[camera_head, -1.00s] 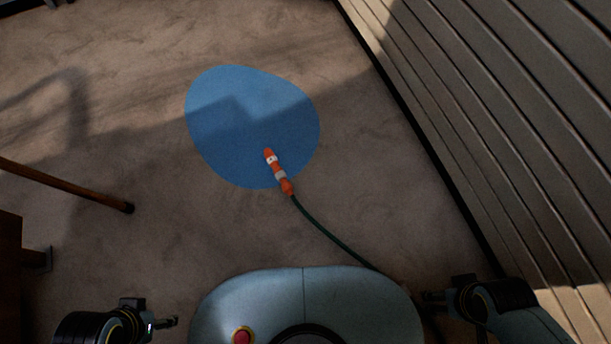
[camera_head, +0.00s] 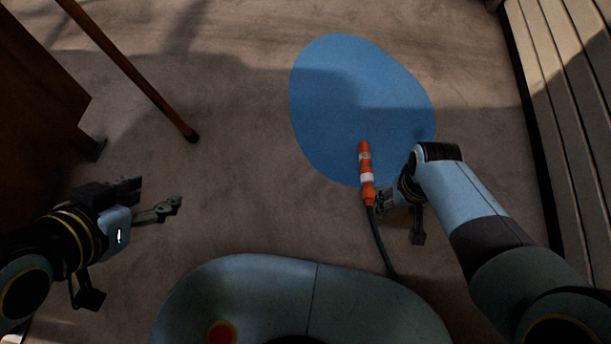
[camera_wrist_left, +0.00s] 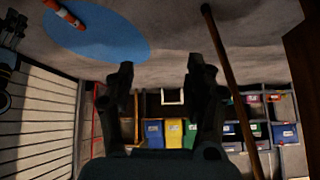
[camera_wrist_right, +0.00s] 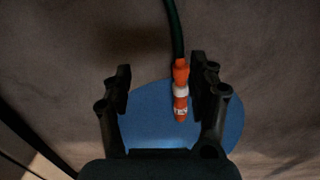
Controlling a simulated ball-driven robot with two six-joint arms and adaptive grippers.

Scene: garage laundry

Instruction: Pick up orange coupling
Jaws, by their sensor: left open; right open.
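The orange coupling (camera_head: 365,165) with white bands lies partly on the blue patch on the floor, on the end of a dark green hose (camera_head: 380,246). My right gripper (camera_head: 382,197) is open beside the coupling's hose end in the head view. In the right wrist view the coupling (camera_wrist_right: 181,78) shows between the open fingers (camera_wrist_right: 158,88), closer to the right finger; I cannot tell if they touch. My left gripper (camera_head: 160,198) is open and empty at the left. The coupling also shows in the left wrist view (camera_wrist_left: 64,13), far from that gripper.
The blue patch (camera_head: 350,85) is flat on the grey-brown floor. A wooden pole (camera_head: 130,75) and a brown wooden piece of furniture (camera_head: 40,85) are at the left. A slatted wall (camera_head: 565,90) stands at the right. Shelves with coloured bins (camera_wrist_left: 173,132) show in the left wrist view.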

